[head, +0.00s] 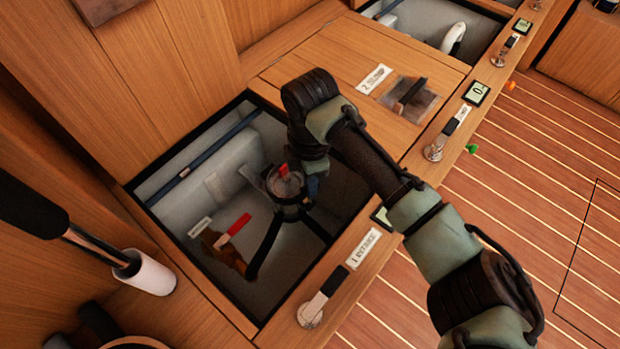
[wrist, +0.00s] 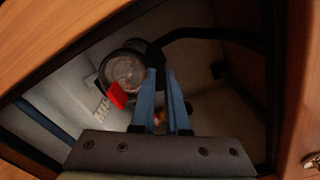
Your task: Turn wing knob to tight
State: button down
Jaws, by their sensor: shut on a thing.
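A round dark strainer (head: 287,190) stands in the open left locker, with a small red piece (head: 283,168) on top that looks like the wing knob. In the wrist view a round clear-topped part (wrist: 125,72) shows beside a red piece (wrist: 117,95), left of my fingers. My gripper (head: 313,188) reaches down into the locker at the strainer's right side. Its blue fingers (wrist: 162,75) are close together, with their tips by a dark fitting. What lies between them is hidden, and I cannot tell whether it is the knob.
A red lever (head: 238,225) and black hoses (head: 265,248) lie low in the locker. The wooden locker rim (head: 200,285) surrounds my gripper closely. A closed hatch (head: 322,68) lies behind, and another open locker (head: 430,22) beyond it.

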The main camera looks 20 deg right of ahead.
jog(key=shift+r+p, duration=0.2)
jog(key=shift+p, duration=0.6)
jog(key=p, duration=0.2)
jog(key=shift+s+a+r+m+p, duration=0.1)
jog(key=shift+r+m+p, duration=0.05)
jog(key=shift+m+p, duration=0.25)
jog(key=p, duration=0.3)
jog(key=shift+m, duration=0.3)
jog(key=m+p, duration=0.1)
jog(key=p, duration=0.3)
jog(key=m+p, duration=0.2)
jog(key=p, duration=0.1)
jog(key=shift+f, duration=0.2)
jog(key=m+p, duration=0.3)
jog(key=m, duration=0.2)
jog(key=shift+f, duration=0.1)
jog(key=m+p, duration=0.1)
jog(key=m, duration=0.5)
jog(key=shift+f+p, duration=0.1)
jog(key=shift+p, duration=0.25)
jog(key=shift+m, duration=0.4)
